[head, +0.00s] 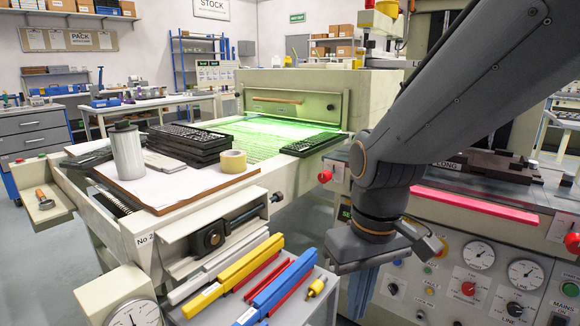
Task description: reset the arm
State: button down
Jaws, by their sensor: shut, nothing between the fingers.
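My arm (425,115) comes down from the upper right of the head view, its dark grey links covering part of the machine. My gripper (343,266) is at its lower end, pointing down in front of the control panel, right of the coloured bars. It is shut and holds nothing. The arm is bent at a joint just above the gripper. The fingertips are small and dark, so their detail is hard to make out.
Blue, yellow and red bars (235,272) lie below. Panel knobs (468,288) are at right.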

jog(key=s+d+r+m+p, duration=0.3)
jog(key=d+r+p, duration=0.4)
jog(key=p, duration=0.7)
jog(key=shift+s+d+m, duration=0.15)
jog(key=shift+d+m, duration=0.35)
jog(key=shift+d, duration=0.05)
